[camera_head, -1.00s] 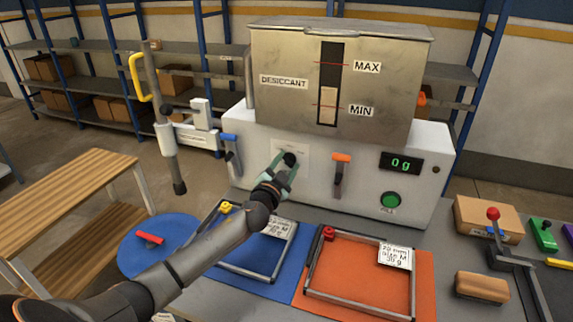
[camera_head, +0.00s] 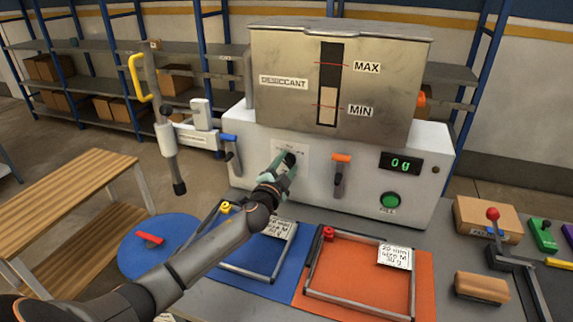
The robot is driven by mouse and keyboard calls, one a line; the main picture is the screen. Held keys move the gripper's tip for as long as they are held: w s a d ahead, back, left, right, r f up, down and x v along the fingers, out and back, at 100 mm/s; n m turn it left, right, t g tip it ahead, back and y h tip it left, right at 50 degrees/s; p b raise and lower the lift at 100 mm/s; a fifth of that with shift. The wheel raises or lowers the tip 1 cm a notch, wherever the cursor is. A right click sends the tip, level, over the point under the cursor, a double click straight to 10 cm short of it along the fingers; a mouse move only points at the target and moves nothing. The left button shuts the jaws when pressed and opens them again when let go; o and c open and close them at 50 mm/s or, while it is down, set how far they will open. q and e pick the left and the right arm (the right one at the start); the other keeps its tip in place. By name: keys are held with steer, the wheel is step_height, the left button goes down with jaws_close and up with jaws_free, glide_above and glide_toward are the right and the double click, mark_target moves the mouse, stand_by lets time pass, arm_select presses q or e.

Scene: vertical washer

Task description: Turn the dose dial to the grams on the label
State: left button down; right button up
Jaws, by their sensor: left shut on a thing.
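The dose dial (camera_head: 290,158) is a dark knob on a pale plate on the front of the white machine (camera_head: 320,180). My left gripper (camera_head: 285,165) is shut on the dial, and its fingers hide much of the dial and its scale. The green display (camera_head: 401,163) reads 0 g. A label (camera_head: 395,256) on the orange mat's frame ends in what looks like 30 g. Another label (camera_head: 279,228) on the blue mat's frame is partly hidden, and its small print is hard to read. My right gripper is not in view.
An orange-handled lever (camera_head: 340,172) and a green button (camera_head: 390,201) are right of the dial. A blue-handled lever (camera_head: 231,152) is at the machine's left. Wire frames lie on the blue mat (camera_head: 232,279) and orange mat (camera_head: 425,290). A red-knobbed lever (camera_head: 493,214) stands right.

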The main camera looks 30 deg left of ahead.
arm_select(q)
steer(key=m, duration=0.6)
steer(key=shift+f+m+p, duration=0.15)
steer(key=shift+m+p, duration=0.15)
steer(key=shift+p, duration=0.05)
stand_by(0.5)
steer(key=shift+c, duration=1.4)
jaws_free()
steer(key=shift+s+d, duration=0.1)
steer(key=v, duration=1.2)
steer(key=shift+s, duration=0.2)
